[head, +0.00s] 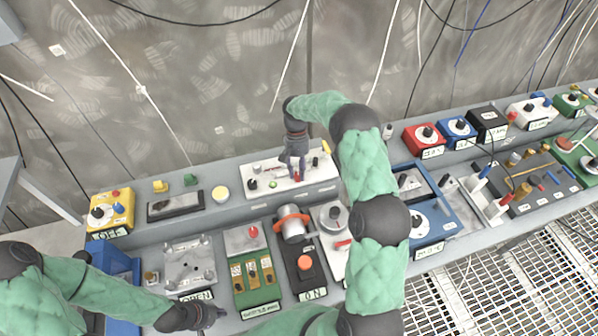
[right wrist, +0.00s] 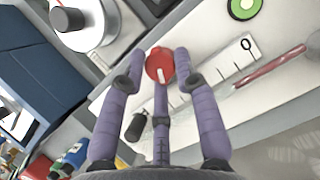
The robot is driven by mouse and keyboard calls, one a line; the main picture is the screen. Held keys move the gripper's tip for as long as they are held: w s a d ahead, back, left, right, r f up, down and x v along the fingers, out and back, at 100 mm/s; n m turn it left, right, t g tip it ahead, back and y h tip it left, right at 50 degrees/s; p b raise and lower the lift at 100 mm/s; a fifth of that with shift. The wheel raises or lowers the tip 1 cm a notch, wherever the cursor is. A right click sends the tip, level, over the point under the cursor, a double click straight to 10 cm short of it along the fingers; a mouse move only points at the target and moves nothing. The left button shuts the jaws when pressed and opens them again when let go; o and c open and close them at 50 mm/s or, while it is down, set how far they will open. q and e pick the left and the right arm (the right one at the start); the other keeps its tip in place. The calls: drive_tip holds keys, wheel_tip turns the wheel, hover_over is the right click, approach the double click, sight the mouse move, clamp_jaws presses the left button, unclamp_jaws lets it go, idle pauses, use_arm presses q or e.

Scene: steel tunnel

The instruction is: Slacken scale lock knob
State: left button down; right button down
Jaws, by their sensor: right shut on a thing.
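The red knob (right wrist: 158,62) with a white pointer mark sits on a white panel with a printed scale (right wrist: 228,72) in the right wrist view. In the head view the same white panel (head: 318,177) is at the back middle of the bench. My right gripper (head: 297,172) reaches down to it from above, and its fingers hide most of the knob. In the right wrist view the fingers of my right gripper (right wrist: 158,78) close around the knob's sides. My left gripper (head: 212,316) is low at the front left, away from the panel; its fingers are too unclear to read.
A green ring (right wrist: 243,8) and a thin red rod (right wrist: 272,66) are on the panel near the knob. Cables hang along the back wall.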

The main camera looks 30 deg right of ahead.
use_arm(q)
drive_tip(key=shift+f, duration=0.1)
use_arm(e)
drive_tip(key=shift+s+a+n, duration=0.1)
drive_tip(key=shift+a+n, duration=0.2)
drive_tip(key=shift+n, duration=0.3)
drive_tip(key=c, duration=1.1)
unclamp_jaws()
use_arm(q)
drive_tip(key=shift+a, duration=0.15)
use_arm(e)
drive_tip(key=shift+o, duration=0.6)
drive_tip(key=shift+a, duration=0.1)
